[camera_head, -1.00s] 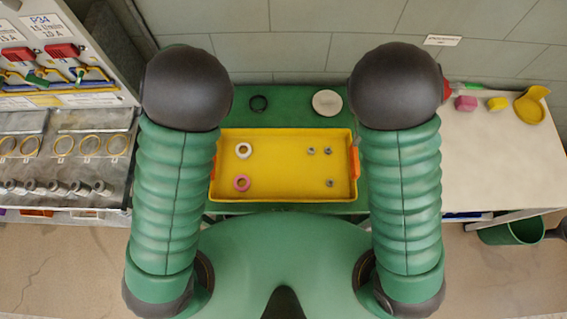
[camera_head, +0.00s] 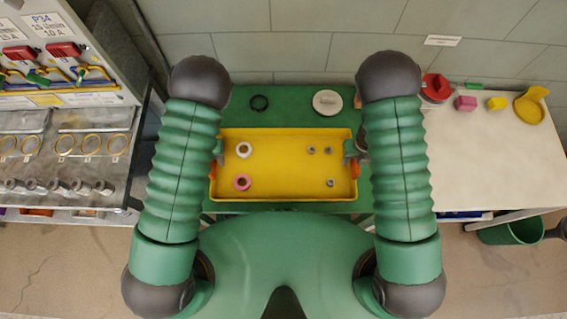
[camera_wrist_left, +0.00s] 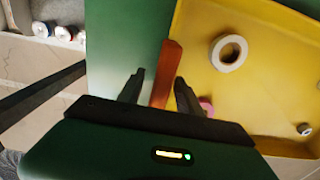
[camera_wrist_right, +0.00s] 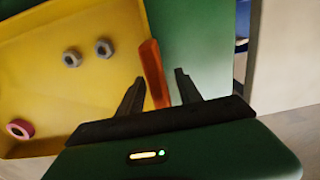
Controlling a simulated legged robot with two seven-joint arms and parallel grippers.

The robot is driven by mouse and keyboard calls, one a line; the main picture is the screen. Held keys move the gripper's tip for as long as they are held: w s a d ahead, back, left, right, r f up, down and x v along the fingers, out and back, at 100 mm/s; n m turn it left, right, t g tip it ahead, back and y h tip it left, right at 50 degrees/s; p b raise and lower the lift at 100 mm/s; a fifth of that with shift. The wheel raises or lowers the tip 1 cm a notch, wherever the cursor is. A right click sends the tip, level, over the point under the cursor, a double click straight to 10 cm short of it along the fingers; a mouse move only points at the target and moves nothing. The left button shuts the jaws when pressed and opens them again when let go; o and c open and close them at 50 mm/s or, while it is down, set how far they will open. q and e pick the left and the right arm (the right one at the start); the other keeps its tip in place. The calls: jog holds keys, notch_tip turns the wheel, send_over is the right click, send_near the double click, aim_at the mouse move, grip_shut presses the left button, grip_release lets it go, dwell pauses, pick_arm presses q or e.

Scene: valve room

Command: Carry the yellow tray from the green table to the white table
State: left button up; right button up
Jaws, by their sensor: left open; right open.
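The yellow tray (camera_head: 285,170) lies on the green table (camera_head: 290,98), holding a white ring (camera_head: 244,150), a pink ring (camera_head: 242,183) and several small grey nuts (camera_head: 330,183). It has an orange handle on each short side. In the left wrist view my open left gripper (camera_wrist_left: 160,85) has its fingers on either side of the left handle (camera_wrist_left: 168,70). In the right wrist view my open right gripper (camera_wrist_right: 158,85) has its fingers on either side of the right handle (camera_wrist_right: 153,70). Whether the fingers touch the handles I cannot tell. The white table (camera_head: 490,160) stands to the right.
On the white table's back edge are a red round object (camera_head: 436,87), a pink block (camera_head: 465,103), a yellow block (camera_head: 497,103) and a yellow dish (camera_head: 530,108). Its front is clear.

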pick_arm(q)
grip_shut()
pick_arm(e)
grip_shut()
pick_arm(q)
jog(key=shift+r, duration=0.1)
pick_arm(e)
jog(key=shift+r, duration=0.1)
dwell(1.0)
